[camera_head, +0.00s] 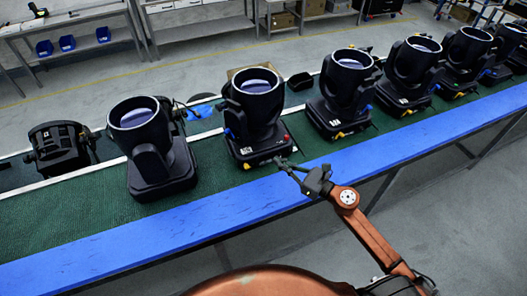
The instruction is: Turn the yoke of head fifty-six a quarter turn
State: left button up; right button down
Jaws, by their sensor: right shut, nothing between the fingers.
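Several black moving-head lights stand in a row on the green bench top (60,222). The numbers on them are too small to read, so I cannot tell which is head fifty-six. One head (255,110) stands upright at the middle, its lens facing up between the yoke arms. My right gripper (281,162) is shut and empty at the front right corner of that head's base; I cannot tell whether it touches. My left gripper is not in view.
A blue strip (150,245) runs along the bench's front edge. More heads (345,90) stand close together to the right. Shelves with blue bins (67,43) are behind, across grey floor.

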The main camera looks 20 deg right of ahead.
jog(key=p, duration=0.4)
send_near(244, 142)
jog(key=x, duration=0.5)
jog(key=shift+w+a+r, duration=0.15)
jog(key=shift+w+r, duration=0.05)
jog(key=shift+w+a+f, duration=0.15)
jog(key=shift+w+a, duration=0.2)
jog(key=shift+w, duration=0.2)
